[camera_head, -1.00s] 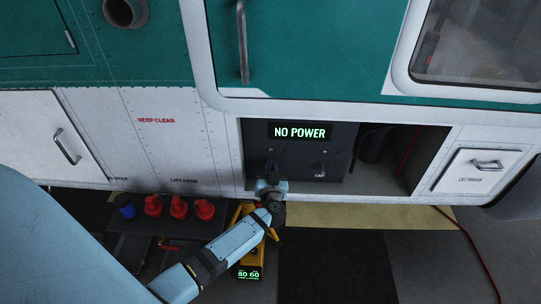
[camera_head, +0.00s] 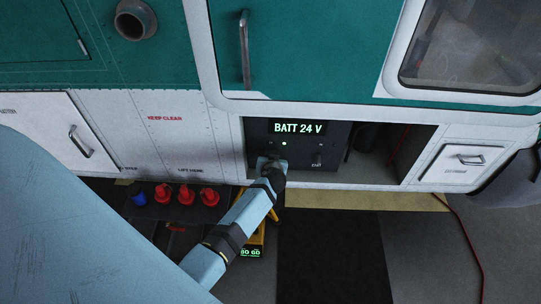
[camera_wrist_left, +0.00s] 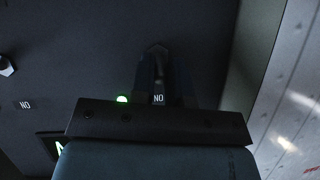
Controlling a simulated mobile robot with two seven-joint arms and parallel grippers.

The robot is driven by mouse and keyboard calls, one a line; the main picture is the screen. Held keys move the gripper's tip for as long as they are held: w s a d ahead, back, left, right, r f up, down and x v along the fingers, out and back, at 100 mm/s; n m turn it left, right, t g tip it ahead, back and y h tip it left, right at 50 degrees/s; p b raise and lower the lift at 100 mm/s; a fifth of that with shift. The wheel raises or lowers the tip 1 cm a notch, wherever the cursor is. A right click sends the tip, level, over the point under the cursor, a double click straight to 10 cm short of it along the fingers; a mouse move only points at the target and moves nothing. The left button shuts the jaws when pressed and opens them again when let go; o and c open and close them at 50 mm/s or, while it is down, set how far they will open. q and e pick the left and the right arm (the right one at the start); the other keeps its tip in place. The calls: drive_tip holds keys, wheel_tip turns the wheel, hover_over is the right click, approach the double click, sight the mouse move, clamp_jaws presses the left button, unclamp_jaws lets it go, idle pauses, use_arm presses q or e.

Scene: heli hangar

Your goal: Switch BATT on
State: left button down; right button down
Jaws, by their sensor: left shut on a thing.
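The dark switch panel (camera_head: 340,140) sits in an open bay low in the helicopter's side. Its display (camera_head: 298,128) reads BATT 24 V, and a green lamp (camera_head: 284,143) is lit below it. The lamp also glows in the left wrist view (camera_wrist_left: 122,99), beside a small label (camera_wrist_left: 158,98). My left gripper (camera_head: 269,159) is at the panel's lower left, shut on the BATT switch, which its fingers (camera_wrist_left: 160,70) and wrist mostly hide. A second switch (camera_head: 319,155) stands to the right on the panel. My right gripper is out of view.
A closed hatch with a handle (camera_head: 80,142) is at left, and a small closed door (camera_head: 462,160) at right. A tray below holds a blue cap (camera_head: 139,199) and red plugs (camera_head: 186,195). A yellow device (camera_head: 250,250) stands under my arm. A red cable (camera_head: 463,235) crosses the floor.

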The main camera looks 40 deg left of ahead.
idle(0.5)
use_arm(q)
drive_tip(key=c, duration=1.1)
unclamp_jaws()
drive_tip(key=shift+d, duration=0.1)
